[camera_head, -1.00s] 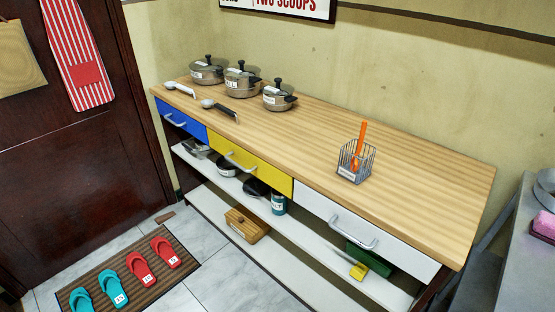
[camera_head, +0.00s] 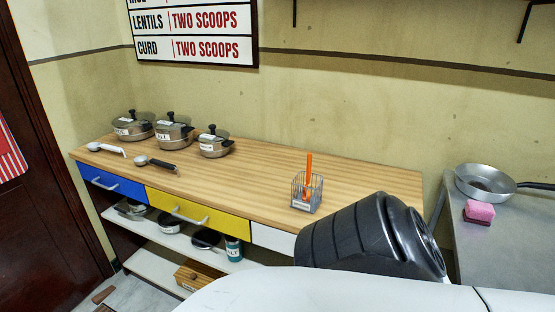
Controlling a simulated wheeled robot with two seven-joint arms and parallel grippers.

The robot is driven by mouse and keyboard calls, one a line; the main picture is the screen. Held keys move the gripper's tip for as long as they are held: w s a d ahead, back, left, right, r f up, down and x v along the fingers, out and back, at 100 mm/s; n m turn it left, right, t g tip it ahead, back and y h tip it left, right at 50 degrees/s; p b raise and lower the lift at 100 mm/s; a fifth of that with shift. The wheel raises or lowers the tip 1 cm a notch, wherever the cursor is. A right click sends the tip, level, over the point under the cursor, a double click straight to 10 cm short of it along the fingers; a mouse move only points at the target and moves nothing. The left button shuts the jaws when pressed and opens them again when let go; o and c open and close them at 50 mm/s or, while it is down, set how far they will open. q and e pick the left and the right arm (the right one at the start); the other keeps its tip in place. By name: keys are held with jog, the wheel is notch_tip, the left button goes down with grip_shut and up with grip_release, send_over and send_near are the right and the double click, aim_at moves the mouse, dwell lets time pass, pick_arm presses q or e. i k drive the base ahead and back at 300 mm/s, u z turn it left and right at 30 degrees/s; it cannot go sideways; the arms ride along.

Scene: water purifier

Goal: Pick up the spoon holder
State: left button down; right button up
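The spoon holder (camera_head: 312,195) is a small grey wire basket with a white label on its front. It stands upright on the right half of the wooden counter top (camera_head: 370,188). An orange-handled utensil (camera_head: 309,170) stands in it. A large dark arm link of mine and a white body part fill the lower right, in front of the counter's right end. Neither gripper shows in the view, and nothing is seen touching the holder.
Several lidded pots (camera_head: 174,132) stand at the counter's left back. A metal table at right holds a pan (camera_head: 484,184) and a pink sponge (camera_head: 479,211). The counter around the holder is clear.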

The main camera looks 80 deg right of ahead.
aim_at(297, 203)
jog(key=i, duration=1.55)
jog(key=z, duration=2)
